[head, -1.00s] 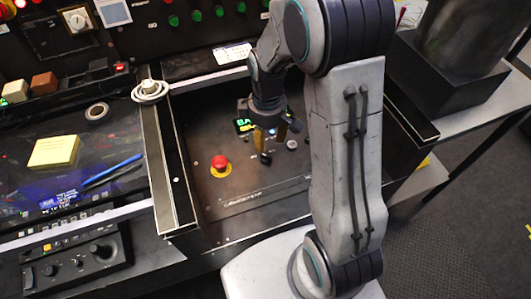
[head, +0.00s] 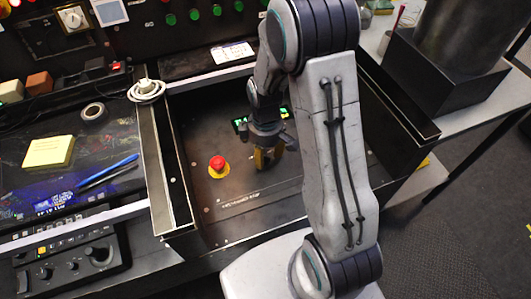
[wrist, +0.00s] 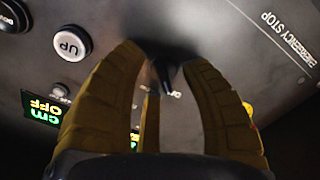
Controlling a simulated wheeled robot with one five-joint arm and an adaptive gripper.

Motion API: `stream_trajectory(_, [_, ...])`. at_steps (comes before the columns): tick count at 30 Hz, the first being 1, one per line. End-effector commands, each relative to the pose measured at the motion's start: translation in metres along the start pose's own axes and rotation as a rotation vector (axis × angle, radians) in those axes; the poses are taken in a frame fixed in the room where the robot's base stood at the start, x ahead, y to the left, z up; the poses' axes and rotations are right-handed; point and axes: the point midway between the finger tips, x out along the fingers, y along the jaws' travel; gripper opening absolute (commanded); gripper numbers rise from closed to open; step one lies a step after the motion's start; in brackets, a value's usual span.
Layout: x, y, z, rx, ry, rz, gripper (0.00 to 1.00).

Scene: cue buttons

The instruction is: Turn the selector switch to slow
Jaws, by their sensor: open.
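The selector switch (wrist: 166,76) is a dark knob on the black panel, seen in the wrist view between my fingers. A small white mark shows beside it; the position words around it cannot be read. My gripper (wrist: 160,57) is open, with a yellow-brown finger on each side of the knob. I cannot tell whether the fingers touch it. In the head view my gripper (head: 264,160) points down at the panel and hides the switch.
A red emergency stop button (head: 217,165) on a yellow base stands left of my gripper. A white UP button (wrist: 70,44) and a lit green display (wrist: 44,108) are on the panel. The open box's raised left wall (head: 153,165) edges the panel.

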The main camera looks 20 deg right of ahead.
Motion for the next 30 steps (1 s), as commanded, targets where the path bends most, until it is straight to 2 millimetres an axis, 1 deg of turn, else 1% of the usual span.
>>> stream_trajectory(4, [0.0, -0.0001, 0.0001, 0.0, 0.0, 0.0, 0.41])
stream_trajectory(5, [0.0, -0.0001, 0.0001, 0.0, 0.0, 0.0, 0.44])
stream_trajectory(20, [-0.0002, -0.0001, 0.0, 0.0, 0.0, 0.0, 0.0])
stream_trajectory(30, [0.0, -0.0001, 0.0001, 0.007, 0.0, 0.0, 0.0])
